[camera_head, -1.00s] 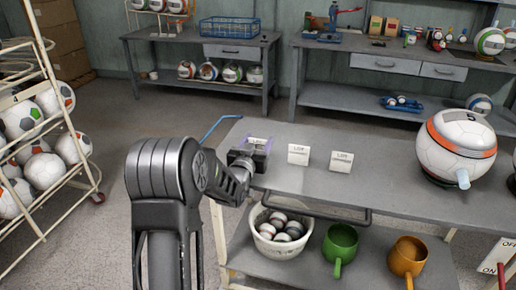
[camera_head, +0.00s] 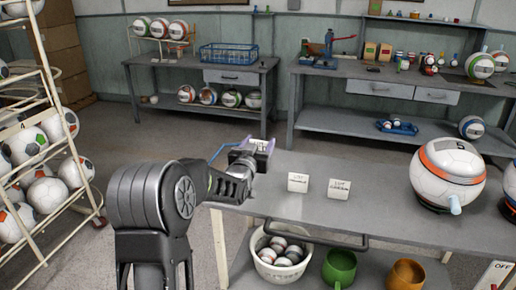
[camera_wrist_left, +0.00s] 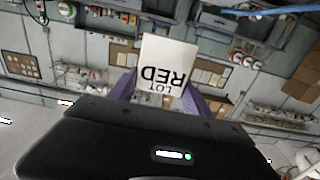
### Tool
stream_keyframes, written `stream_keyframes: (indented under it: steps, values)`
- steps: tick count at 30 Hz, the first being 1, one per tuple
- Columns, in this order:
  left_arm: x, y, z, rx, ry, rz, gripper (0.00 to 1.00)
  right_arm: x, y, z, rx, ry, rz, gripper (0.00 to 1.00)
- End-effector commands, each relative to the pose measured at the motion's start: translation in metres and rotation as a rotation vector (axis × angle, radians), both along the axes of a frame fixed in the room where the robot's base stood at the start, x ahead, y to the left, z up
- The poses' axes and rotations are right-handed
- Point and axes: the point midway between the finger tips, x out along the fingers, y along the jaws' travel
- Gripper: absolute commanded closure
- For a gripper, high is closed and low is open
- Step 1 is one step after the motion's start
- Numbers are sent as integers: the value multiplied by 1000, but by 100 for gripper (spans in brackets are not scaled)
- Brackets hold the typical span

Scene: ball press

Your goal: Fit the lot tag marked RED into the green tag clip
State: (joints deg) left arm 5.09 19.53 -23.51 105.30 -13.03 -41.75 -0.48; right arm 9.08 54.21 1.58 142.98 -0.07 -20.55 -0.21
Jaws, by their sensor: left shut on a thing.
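A white lot tag marked RED (camera_wrist_left: 168,65) stands between the purple fingers of my left gripper (camera_wrist_left: 160,92), its lettering upside down in the left wrist view. The left gripper also shows in the head view (camera_head: 258,146), shut on the tag, above the far left part of the grey table. Two other white lot tags, one on the left (camera_head: 298,182) and one on the right (camera_head: 339,189), stand on the table to its right. Their smaller words are too small to read. I cannot make out a green tag clip. My right gripper is not in view.
A large white and orange ball (camera_head: 448,177) sits on the right of the grey table (camera_head: 385,215). A white bowl of balls (camera_head: 281,252), a green pot (camera_head: 339,268) and an orange pot (camera_head: 406,275) are below. A ball rack (camera_head: 45,150) stands left.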

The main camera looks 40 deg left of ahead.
Motion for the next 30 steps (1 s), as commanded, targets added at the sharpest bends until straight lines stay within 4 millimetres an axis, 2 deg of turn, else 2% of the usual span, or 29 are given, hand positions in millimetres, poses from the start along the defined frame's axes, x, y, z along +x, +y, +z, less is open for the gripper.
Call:
stream_keyframes:
  steps: [15,20,23,26,30]
  values:
    - [0,0,-1,0,1,0,81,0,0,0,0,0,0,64]
    - [-2,-14,-6,0,5,-29,81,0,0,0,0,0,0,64]
    - [-4,-41,-14,0,12,-81,81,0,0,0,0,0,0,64]
    - [-10,-79,-23,1,17,-160,81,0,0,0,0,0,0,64]
    - [-27,-149,-36,3,20,-305,81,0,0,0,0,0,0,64]
